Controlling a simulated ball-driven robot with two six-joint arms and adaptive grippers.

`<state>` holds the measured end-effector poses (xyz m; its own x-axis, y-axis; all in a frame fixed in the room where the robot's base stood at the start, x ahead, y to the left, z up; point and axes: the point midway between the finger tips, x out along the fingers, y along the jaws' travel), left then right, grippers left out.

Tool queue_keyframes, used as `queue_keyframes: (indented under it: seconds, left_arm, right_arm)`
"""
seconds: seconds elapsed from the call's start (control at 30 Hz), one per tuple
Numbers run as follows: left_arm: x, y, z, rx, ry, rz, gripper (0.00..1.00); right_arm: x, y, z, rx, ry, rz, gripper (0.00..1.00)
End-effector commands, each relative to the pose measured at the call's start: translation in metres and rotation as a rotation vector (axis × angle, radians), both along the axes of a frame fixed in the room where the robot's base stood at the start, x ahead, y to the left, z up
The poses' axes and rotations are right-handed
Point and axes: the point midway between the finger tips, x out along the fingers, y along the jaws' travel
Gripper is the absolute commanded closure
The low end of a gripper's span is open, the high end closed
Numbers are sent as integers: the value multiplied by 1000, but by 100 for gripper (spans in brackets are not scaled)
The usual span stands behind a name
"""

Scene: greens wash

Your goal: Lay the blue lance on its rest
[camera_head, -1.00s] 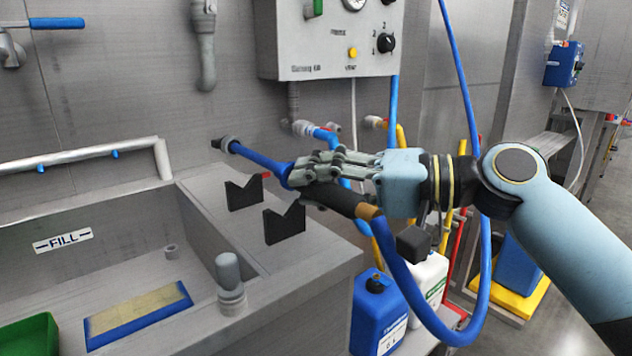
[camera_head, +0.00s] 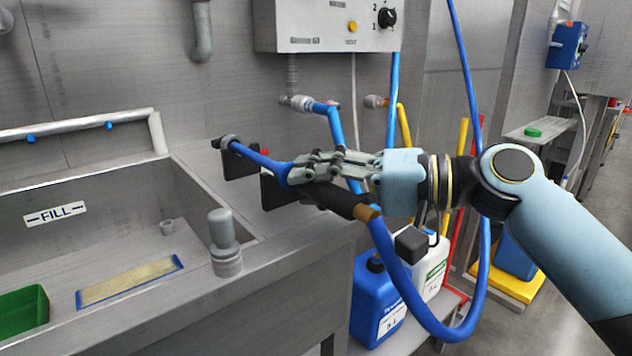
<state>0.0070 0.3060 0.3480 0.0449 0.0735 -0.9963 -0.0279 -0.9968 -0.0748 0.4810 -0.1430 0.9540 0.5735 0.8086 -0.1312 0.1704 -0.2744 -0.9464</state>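The blue lance (camera_head: 258,158) is a blue tube with a dark nozzle at its left end and a black handle (camera_head: 335,200) at its right, where a blue hose joins. My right gripper (camera_head: 300,172) is shut around it near the handle. The rest is two black notched blocks (camera_head: 238,165) on the sink's right ledge. The lance passes across the blocks in the picture and hides their notches, and I cannot tell whether it touches them. The second block (camera_head: 278,192) is partly behind the lance and gripper. My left gripper is not in view.
The sink basin (camera_head: 100,225) with a FILL label is at the left, with a grey upright fitting (camera_head: 224,240) on its front ledge. A control box (camera_head: 325,25) hangs above. Blue and white canisters (camera_head: 378,300) stand below right. The blue hose (camera_head: 400,275) loops beneath my arm.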

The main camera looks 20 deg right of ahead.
Motion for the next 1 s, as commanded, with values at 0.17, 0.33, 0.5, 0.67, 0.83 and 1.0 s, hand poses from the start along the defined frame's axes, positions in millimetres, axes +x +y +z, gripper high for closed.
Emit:
queue_keyframes:
  seconds: [0.17,0.33,0.5,0.67,0.83,1.0]
  left_arm:
    - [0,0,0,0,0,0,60]
    - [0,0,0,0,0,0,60]
    - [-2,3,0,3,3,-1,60]
    - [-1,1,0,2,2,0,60]
    - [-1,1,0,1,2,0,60]
    - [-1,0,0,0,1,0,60]
  right_arm:
    - [0,0,0,1,-1,0,46]
    - [0,0,0,0,0,0,46]
    - [-2,-4,-1,-3,2,0,46]
    - [-13,-19,1,-8,1,0,46]
    - [-31,-44,4,-10,3,3,46]
    - [-47,-66,8,-7,3,4,46]
